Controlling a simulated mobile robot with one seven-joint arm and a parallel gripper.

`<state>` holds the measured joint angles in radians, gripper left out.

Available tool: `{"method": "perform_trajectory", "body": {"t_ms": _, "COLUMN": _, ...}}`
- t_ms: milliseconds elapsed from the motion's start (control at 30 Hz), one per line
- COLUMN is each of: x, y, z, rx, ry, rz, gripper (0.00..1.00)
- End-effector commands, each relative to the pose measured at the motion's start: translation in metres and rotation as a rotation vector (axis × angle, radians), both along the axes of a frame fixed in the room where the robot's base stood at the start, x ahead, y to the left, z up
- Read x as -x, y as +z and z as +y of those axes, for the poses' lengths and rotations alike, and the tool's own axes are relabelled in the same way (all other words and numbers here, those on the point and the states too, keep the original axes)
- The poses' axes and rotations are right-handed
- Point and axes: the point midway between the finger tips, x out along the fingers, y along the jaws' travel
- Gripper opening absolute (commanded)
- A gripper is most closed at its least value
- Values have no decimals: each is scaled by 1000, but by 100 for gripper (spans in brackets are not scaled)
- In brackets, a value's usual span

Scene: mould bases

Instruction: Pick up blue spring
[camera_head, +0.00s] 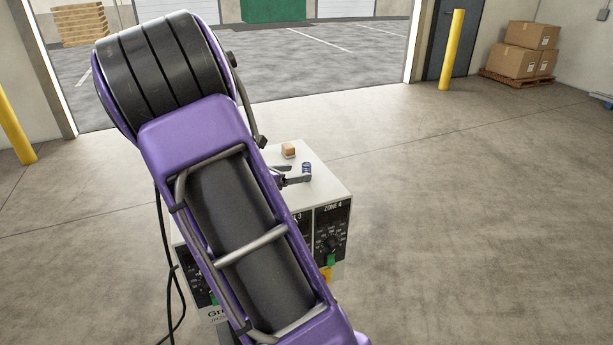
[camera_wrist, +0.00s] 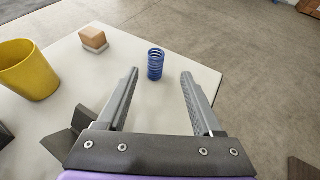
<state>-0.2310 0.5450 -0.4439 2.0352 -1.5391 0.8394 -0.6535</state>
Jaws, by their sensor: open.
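The blue spring (camera_wrist: 155,64) stands upright on the white top of a control box (camera_wrist: 188,80). In the wrist view it is just beyond my fingertips, between the lines of the two fingers and a little nearer the left one. My gripper (camera_wrist: 160,72) is open, with nothing between its fingers. In the head view the blue spring (camera_head: 306,167) shows beside the tip of my gripper (camera_head: 295,180), near the right part of the box top. My purple arm hides much of the box in that view.
A small tan block (camera_wrist: 93,37) on a pale base lies behind and left of the spring. A yellow cup (camera_wrist: 28,70) stands at the left, and a dark angled piece (camera_wrist: 70,135) lies near the left finger. The box top right of the spring is bare up to its edge.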

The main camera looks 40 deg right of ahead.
Motion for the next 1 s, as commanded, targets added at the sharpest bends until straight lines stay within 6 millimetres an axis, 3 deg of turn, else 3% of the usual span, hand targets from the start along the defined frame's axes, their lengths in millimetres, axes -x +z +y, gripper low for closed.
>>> {"method": "perform_trajectory", "body": {"t_ms": 400, "x": -17, "y": -24, "z": -40, "rx": 2, "ry": -4, "rz": 1, "gripper": 68}}
{"method": "perform_trajectory", "body": {"t_ms": 667, "x": -18, "y": -25, "z": -43, "rx": 0, "ry": -1, "rz": -1, "gripper": 66}}
{"method": "perform_trajectory", "body": {"t_ms": 1000, "x": -18, "y": -25, "z": -43, "rx": 0, "ry": -1, "rz": -1, "gripper": 5}}
